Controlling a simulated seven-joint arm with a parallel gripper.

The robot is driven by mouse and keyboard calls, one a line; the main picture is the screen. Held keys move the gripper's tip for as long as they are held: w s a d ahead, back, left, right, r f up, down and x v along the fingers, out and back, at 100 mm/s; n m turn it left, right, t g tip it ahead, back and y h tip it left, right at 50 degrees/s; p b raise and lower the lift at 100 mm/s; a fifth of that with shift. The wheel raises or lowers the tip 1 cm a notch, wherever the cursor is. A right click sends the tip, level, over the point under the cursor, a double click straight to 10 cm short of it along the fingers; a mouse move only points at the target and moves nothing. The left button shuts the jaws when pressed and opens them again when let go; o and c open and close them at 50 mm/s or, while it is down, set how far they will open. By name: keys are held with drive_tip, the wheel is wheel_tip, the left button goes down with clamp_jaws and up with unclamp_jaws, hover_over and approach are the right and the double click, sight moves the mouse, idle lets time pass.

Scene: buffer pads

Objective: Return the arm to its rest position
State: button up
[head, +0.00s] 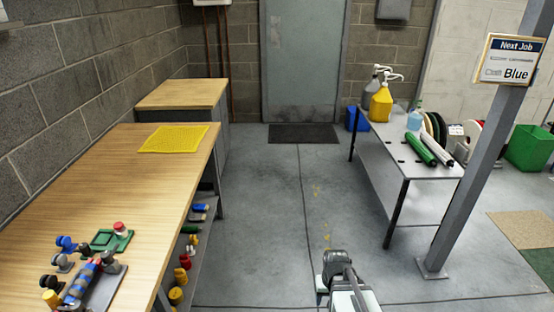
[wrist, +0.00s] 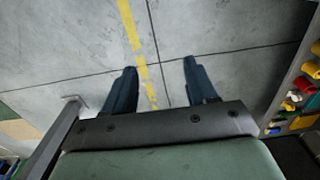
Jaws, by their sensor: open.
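My gripper (wrist: 160,66) shows in the wrist view with its two dark fingers spread wide apart. Nothing is between them, and the grey floor (wrist: 205,25) with a worn yellow line lies beyond. In the head view, part of my arm (head: 343,283) rises from the bottom edge, right of centre, over the floor between the wooden bench and the grey table. The fingers cannot be made out clearly there.
The grey table (head: 400,160) at right bears pump bottles and rolls. A post (head: 480,150) stands at right. The middle floor is clear.

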drive_tip(key=s+f+g, duration=0.3)
drive_tip(key=s+f, duration=0.7)
drive_tip(key=s, duration=0.5)
drive_tip(key=s+f+g, duration=0.3)
drive_tip(key=s+f, duration=0.7)
drive_tip(key=s, duration=0.5)
drive_tip(key=shift+f+g, duration=0.25)
drive_tip(key=shift+g, duration=0.15)
drive_tip(key=shift+c, duration=0.2)
